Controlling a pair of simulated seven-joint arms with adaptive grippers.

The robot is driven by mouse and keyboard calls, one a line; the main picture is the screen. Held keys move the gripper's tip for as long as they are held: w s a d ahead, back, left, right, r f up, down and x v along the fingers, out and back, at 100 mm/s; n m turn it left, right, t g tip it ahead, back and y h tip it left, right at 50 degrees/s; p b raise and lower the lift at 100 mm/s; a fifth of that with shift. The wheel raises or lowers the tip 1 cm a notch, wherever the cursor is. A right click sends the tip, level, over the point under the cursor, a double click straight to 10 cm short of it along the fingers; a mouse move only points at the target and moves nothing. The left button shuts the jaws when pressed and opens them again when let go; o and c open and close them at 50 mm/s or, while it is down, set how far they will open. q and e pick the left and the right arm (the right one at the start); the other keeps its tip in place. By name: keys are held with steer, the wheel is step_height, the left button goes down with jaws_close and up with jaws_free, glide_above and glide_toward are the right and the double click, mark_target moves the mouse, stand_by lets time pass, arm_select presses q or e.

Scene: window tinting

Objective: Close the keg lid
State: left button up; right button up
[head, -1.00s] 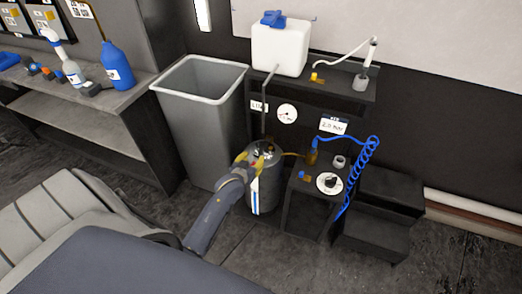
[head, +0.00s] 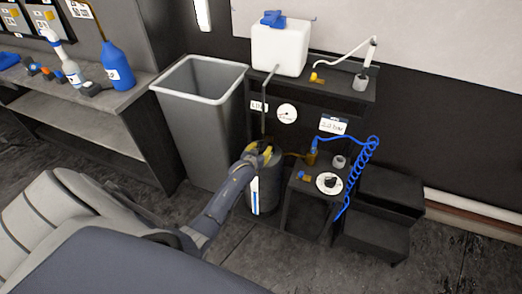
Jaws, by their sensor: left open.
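The keg (head: 266,196) is a dark grey cylinder with a white and blue strip on its front, standing on the floor between the grey bin and the low black stand. My left gripper (head: 262,152), with yellow on its fingers, is open over the top of the keg. The gripper and wrist cover most of the keg's top, so the lid is hidden and I cannot tell its position or whether the fingers touch it. My right gripper is not in view.
A tall grey bin (head: 203,120) stands left of the keg. A black stand (head: 312,190) with a dial and a coiled blue hose (head: 362,165) is close on the right. A shelf above carries a white tank (head: 279,48). Black steps (head: 385,200) stand farther right.

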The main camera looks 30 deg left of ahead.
arm_select(q)
steer(key=shift+o, duration=0.3)
jaws_close()
stand_by(0.3)
